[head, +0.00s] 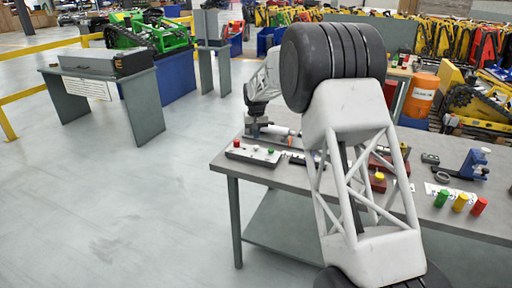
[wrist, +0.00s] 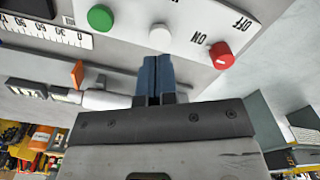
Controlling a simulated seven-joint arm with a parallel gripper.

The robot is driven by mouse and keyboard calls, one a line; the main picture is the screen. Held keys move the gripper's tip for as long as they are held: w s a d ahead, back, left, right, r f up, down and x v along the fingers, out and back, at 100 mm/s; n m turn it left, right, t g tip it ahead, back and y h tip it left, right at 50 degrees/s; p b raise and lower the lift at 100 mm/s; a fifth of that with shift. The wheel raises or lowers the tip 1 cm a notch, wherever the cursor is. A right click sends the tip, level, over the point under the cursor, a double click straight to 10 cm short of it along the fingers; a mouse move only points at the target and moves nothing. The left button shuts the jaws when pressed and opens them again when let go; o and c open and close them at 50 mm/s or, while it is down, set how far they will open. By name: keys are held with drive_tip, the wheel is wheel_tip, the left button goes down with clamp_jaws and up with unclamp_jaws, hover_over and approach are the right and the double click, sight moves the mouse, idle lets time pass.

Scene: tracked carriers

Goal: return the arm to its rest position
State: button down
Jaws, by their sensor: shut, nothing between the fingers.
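In the wrist view my gripper (wrist: 153,80) shows as two blue fingers pressed together, with nothing between them. It is over a grey control panel (wrist: 185,38) that carries a green button (wrist: 101,17), a white button (wrist: 161,38) and a red knob (wrist: 221,54) beside ON and OFF marks. In the head view this panel (head: 243,157) lies near the left front corner of the grey workbench (head: 222,164). My arm bends over the bench there, with its wrist above and behind the panel. I cannot tell whether the fingertips touch the panel.
Green, yellow and red cylinders (head: 460,202) stand at the bench's right. A blue clamp-like fixture (head: 474,163) stands behind them. An orange barrel (head: 420,95) and yellow machinery (head: 475,95) are behind the bench. Another table (head: 140,90) is at far left; open floor (head: 120,210) lies between.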

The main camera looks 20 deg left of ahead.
drive_tip(key=shift+d+r, duration=0.35)
drive_tip(key=shift+d, duration=0.05)
drive_tip(key=s+d+r+m, duration=0.1)
drive_tip(key=s+d+r, duration=0.4)
drive_tip(key=d, duration=0.4)
drive_tip(key=s+d+r+t, duration=0.1)
drive_tip(key=s+d+r, duration=0.3)
drive_tip(key=d+r, duration=0.45)
drive_tip(key=s+d+r+m, duration=0.1)
drive_tip(key=s+d+r, duration=0.3)
drive_tip(key=d, duration=0.7)
drive_tip(key=s+d+r+m, duration=0.1)
drive_tip(key=s+d+r, duration=0.1)
drive_tip(key=s+d, duration=0.6)
drive_tip(key=s+d+r+m, duration=0.1)
drive_tip(key=s+d+r, duration=0.2)
drive_tip(key=s+d, duration=0.55)
drive_tip(key=s+d+f, duration=0.2)
drive_tip(key=s+d, duration=0.2)
drive_tip(key=s, duration=0.5)
drive_tip(key=s+d+f+m+t, duration=0.1)
drive_tip(key=s+d+f, duration=0.2)
drive_tip(key=s, duration=0.6)
drive_tip(key=s+d+f+m, duration=0.1)
drive_tip(key=s+d, duration=0.4)
drive_tip(key=s, duration=0.5)
drive_tip(key=shift+d+f+t, duration=0.3)
drive_tip(key=shift+f, duration=0.4)
drive_tip(key=c, duration=1.8)
unclamp_jaws()
